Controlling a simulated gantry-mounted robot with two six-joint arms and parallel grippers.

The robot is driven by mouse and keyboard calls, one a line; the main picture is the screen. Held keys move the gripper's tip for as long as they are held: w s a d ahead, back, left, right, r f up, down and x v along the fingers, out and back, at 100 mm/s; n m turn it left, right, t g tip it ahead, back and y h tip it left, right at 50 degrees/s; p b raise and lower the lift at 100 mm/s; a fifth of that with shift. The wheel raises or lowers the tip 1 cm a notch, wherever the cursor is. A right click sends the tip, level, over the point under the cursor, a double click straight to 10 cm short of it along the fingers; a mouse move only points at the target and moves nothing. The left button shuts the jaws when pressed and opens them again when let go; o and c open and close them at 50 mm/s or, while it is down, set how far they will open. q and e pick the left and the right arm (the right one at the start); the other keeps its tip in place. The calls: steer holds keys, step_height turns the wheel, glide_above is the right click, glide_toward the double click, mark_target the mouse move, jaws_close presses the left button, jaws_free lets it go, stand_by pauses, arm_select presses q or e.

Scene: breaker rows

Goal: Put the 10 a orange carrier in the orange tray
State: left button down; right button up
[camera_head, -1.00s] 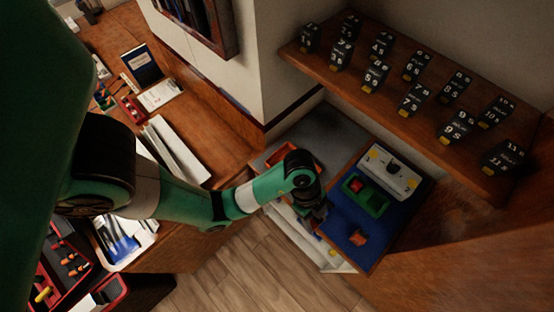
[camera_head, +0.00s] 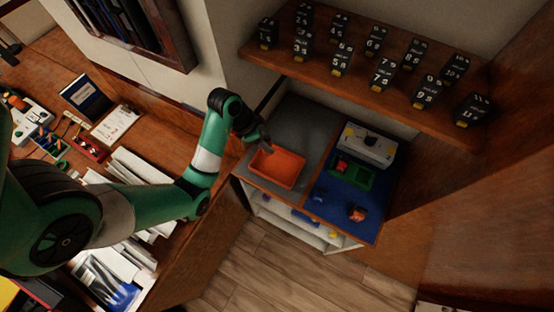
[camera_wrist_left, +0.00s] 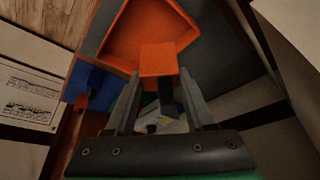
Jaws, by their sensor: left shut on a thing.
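The orange tray (camera_head: 280,170) lies on the grey part of the low cabinet top and looks empty. My left gripper (camera_head: 265,143) is at the tray's back edge, above it. In the left wrist view the gripper (camera_wrist_left: 160,80) is shut on an orange carrier (camera_wrist_left: 158,58) with a dark lower part. The carrier is in front of the orange tray (camera_wrist_left: 150,27) in that view. I cannot read a rating on it. Another orange piece (camera_head: 357,213) lies on the blue mat (camera_head: 335,212). My right gripper is not in view.
A green tray (camera_head: 352,176) with a red piece and a white device (camera_head: 367,146) stand on the blue mat. A small dark blue piece (camera_head: 318,196) is there too. Above, a wooden shelf (camera_head: 380,86) carries several black numbered blocks. A wall stands behind the tray.

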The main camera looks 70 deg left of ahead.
arm_select(q)
steer(key=b, duration=0.1)
glide_above(268, 161)
steer(key=shift+s+f, duration=0.1)
steer(key=shift+f, duration=3.9)
steer(key=shift+f+b, duration=0.2)
steer(key=shift+b, duration=0.1)
steer(key=shift+c, duration=1.3)
jaws_free()
steer(key=shift+r, duration=0.15)
